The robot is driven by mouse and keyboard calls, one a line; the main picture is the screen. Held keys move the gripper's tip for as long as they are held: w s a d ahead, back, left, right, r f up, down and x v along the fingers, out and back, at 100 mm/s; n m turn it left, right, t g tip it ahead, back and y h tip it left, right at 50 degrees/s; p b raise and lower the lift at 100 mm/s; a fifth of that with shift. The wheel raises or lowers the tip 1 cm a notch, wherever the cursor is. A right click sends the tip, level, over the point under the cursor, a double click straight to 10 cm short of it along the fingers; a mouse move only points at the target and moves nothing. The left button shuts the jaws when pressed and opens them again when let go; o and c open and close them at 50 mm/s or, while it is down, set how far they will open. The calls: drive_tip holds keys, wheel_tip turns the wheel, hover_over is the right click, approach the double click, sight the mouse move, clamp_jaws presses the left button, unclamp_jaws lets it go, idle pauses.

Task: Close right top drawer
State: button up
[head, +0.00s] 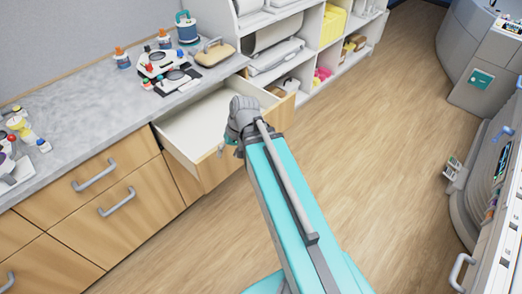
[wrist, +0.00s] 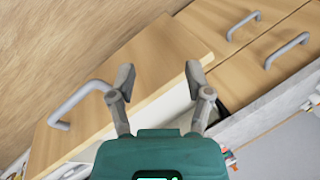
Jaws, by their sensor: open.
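The right top drawer stands pulled out from the wooden cabinet, its white inside (head: 195,125) empty where visible. Its wooden front panel (wrist: 150,65) fills the middle of the wrist view, with its grey handle (wrist: 75,103) to the left. My gripper (wrist: 158,78) is open, its two fingers apart at the drawer front and nothing held between them. In the head view my gripper (head: 229,146) is at the drawer's front, and my arm hides part of the panel and its handle. I cannot tell whether the fingers touch the panel.
The grey countertop (head: 90,95) above holds several bottles, a tan case (head: 214,53) and small devices. Closed drawers with grey handles (head: 95,176) lie to the left. A white shelf unit (head: 300,60) stands beyond. The wooden floor (head: 370,130) to the right is clear.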

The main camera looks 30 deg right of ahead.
drive_tip(key=w+d+f+m+t+y+b, duration=0.4)
drive_tip(key=d+f+y+b, duration=0.5)
drive_tip(key=b, duration=1)
drive_tip(key=s+d+f+m+t+b, duration=0.1)
drive_tip(key=d+f+t+b, duration=0.3)
drive_tip(key=d+b, duration=0.5)
drive_tip(key=s+d+f+m+t+b, duration=0.1)
drive_tip(key=d+f+t+b, duration=0.3)
drive_tip(key=d+t+b, duration=0.2)
drive_tip(key=d+b, duration=0.2)
drive_tip(key=shift+s+d+m+y+b, duration=0.3)
drive_tip(key=shift+s+d+m+b, duration=0.05)
drive_tip(key=shift+m, duration=0.05)
drive_tip(key=shift+f, duration=0.1)
drive_tip(key=shift+p+x, duration=1.25)
drive_tip(key=shift+x, duration=5.65)
